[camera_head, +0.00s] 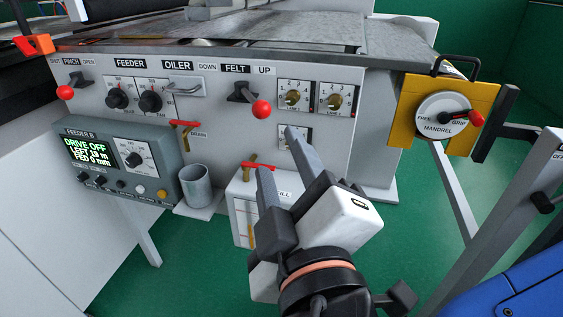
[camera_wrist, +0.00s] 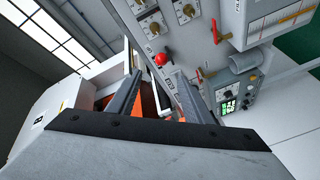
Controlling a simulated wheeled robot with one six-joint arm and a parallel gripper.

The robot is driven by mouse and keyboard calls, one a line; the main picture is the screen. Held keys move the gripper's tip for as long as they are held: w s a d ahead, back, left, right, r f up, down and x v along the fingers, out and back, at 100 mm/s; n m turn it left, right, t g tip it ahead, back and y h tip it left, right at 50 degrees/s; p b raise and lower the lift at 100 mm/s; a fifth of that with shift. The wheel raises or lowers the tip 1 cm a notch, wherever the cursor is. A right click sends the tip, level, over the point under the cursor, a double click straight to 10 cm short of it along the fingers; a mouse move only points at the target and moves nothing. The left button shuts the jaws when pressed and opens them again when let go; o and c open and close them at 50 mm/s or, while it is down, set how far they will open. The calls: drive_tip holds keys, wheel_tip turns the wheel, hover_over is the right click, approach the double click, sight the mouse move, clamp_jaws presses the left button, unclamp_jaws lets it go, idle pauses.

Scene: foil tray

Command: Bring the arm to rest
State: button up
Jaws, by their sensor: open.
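My gripper (camera_head: 283,160) is in front of the white control panel in the head view, its two grey fingers apart and pointing up toward the panel. Nothing is between the fingers. In the wrist view my gripper (camera_wrist: 158,85) also shows open and empty, with the panel beyond it. The red-knobbed felt lever (camera_head: 261,108) is to the upper left of the fingertips, and it also shows in the wrist view (camera_wrist: 160,59). The fingers look apart from the panel. They hide part of a small plate and of the white box below.
A grey Feeder B unit (camera_head: 92,131) reads "DRIVE OFF". A grey cup (camera_head: 195,186) stands on a small shelf. A white box (camera_head: 238,200) with a red handle is behind the fingers. A yellow mandrel plate (camera_head: 408,100) is at the right. Green floor (camera_head: 400,226) is open below.

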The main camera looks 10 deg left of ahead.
idle(0.3)
drive_tip(key=w+d+f+m+g+h, duration=0.45)
drive_tip(key=w+d+f+h, duration=0.5)
drive_tip(key=d, duration=0.65)
drive_tip(key=s+d+f+m+g+y, duration=0.3)
drive_tip(key=d+f+m+g, duration=0.5)
drive_tip(key=d+f, duration=0.6)
drive_tip(key=shift+d+f+m+y, duration=0.25)
drive_tip(key=shift+d+m+y, duration=0.4)
drive_tip(key=shift+d+m, duration=0.6)
drive_tip(key=shift+d, duration=0.2)
idle(0.6)
